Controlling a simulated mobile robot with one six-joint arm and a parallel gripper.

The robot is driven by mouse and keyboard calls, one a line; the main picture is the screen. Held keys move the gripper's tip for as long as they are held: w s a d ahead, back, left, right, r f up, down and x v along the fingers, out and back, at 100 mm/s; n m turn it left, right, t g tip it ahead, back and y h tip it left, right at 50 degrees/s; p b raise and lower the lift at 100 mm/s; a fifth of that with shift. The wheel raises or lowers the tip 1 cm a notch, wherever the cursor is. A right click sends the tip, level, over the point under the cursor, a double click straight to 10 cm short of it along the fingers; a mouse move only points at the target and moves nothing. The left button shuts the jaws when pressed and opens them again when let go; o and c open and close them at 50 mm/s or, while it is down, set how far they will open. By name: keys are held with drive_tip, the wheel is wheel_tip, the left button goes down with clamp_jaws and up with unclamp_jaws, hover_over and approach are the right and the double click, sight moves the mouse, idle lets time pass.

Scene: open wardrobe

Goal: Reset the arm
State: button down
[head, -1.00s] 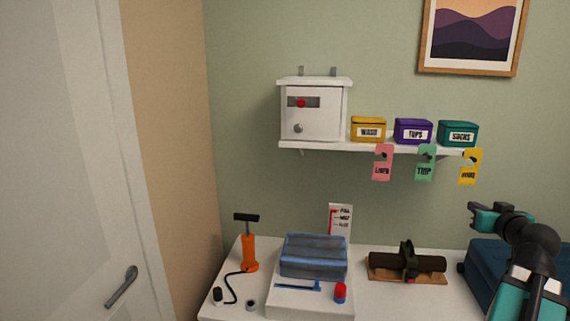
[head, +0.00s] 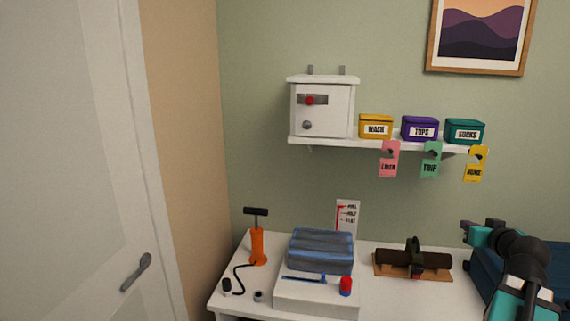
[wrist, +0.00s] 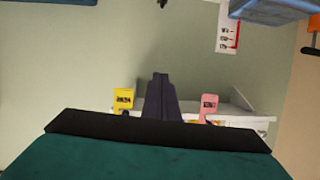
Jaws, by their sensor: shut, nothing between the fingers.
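My arm shows at the lower right of the head view, with my gripper (head: 466,231) pointing left above the right end of the white table. The gripper is shut and empty. In the wrist view the dark fingers of my gripper (wrist: 160,80) are together, with the green wall behind them. The fingers touch nothing that I can see.
Left of my gripper, a dark roll (head: 412,259) on a wooden board and a blue folded bundle (head: 320,250) stand on the white table (head: 385,295). An orange pump (head: 257,245) stands further left. A dark blue case (head: 550,262) lies behind my arm. A wall shelf (head: 340,142) holds a white cabinet (head: 322,112) and several bins.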

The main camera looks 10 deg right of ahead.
drive_tip(key=w+a+f+g+y+b, duration=0.1)
drive_tip(key=w+a+f+g+y, duration=0.15)
drive_tip(key=a+f, duration=0.7)
drive_tip(key=w+a+f+g+y+b, duration=0.15)
drive_tip(key=w+a+f, duration=0.25)
drive_tip(key=f, duration=1.1)
drive_tip(key=s+a+f+n+g+y+b, duration=0.1)
drive_tip(key=s+a+f+g, duration=0.1)
drive_tip(key=a+f, duration=0.75)
drive_tip(key=s+a+f+n+g+y+b, duration=0.15)
drive_tip(key=a+f, duration=0.45)
drive_tip(key=f, duration=0.6)
drive_tip(key=s+a+f+g+b, duration=0.2)
drive_tip(key=s+a+f+g, duration=0.25)
drive_tip(key=a+f, duration=0.4)
drive_tip(key=s+a+f+n+g+h+b, duration=0.1)
drive_tip(key=s+a+f, duration=0.4)
drive_tip(key=s+f, duration=0.6)
drive_tip(key=s+a+f+n+g+h+b, duration=0.1)
drive_tip(key=s+a+f+g+b, duration=0.1)
drive_tip(key=s+a+f+g, duration=0.4)
drive_tip(key=s+f, duration=0.4)
drive_tip(key=s, duration=0.5)
drive_tip(key=shift+f+b, duration=0.35)
drive_tip(key=shift+f, duration=0.05)
